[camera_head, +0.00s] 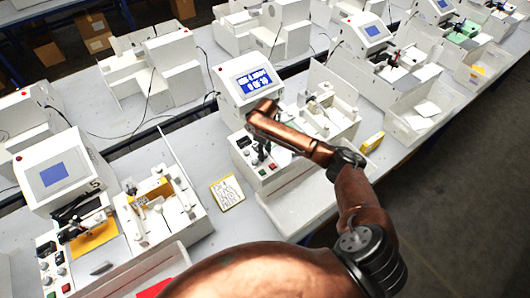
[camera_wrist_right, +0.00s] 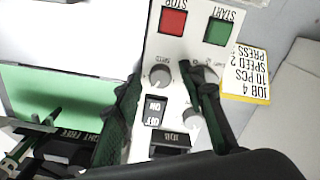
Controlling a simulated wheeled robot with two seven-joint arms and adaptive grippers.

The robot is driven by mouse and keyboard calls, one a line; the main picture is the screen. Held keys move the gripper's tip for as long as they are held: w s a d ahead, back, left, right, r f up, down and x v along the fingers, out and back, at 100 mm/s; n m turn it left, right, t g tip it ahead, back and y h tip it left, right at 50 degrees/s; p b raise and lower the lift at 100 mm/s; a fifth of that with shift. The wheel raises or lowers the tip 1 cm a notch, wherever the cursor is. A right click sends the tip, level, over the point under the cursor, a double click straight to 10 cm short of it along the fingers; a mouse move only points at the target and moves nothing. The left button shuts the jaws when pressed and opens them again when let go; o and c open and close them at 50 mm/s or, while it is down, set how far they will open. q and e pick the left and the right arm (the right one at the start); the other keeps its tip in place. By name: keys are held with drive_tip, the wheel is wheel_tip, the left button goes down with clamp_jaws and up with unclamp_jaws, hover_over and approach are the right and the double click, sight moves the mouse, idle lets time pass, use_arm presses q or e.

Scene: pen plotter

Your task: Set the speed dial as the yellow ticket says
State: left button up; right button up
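The yellow ticket (camera_head: 227,192) lies flat on the bench left of the middle machine. In the wrist view the ticket (camera_wrist_right: 245,75) appears upside down, with "JOB 4" and "SPEED 2" legible. A grey knob (camera_wrist_right: 160,76) with a small blurred label, perhaps the speed dial, sits on the white panel (camera_wrist_right: 180,50). A second grey knob (camera_wrist_right: 192,118) is nearby, partly behind a finger. My right gripper (camera_wrist_right: 163,85) is open over the panel, its dark fingers either side of the first knob, no clear contact. In the head view the right gripper (camera_head: 262,150) hides much of the panel. My left gripper is out of view.
The red STOP button (camera_wrist_right: 173,22), green START button (camera_wrist_right: 220,31) and a black ON/OFF switch (camera_wrist_right: 155,112) sit close to the fingers. The middle machine's lit blue screen (camera_head: 254,80) stands behind. Another machine (camera_head: 55,172) stands at left. Bare bench surrounds the ticket.

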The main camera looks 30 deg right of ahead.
drive_tip(key=shift+f, duration=0.25)
clamp_jaws()
idle(0.3)
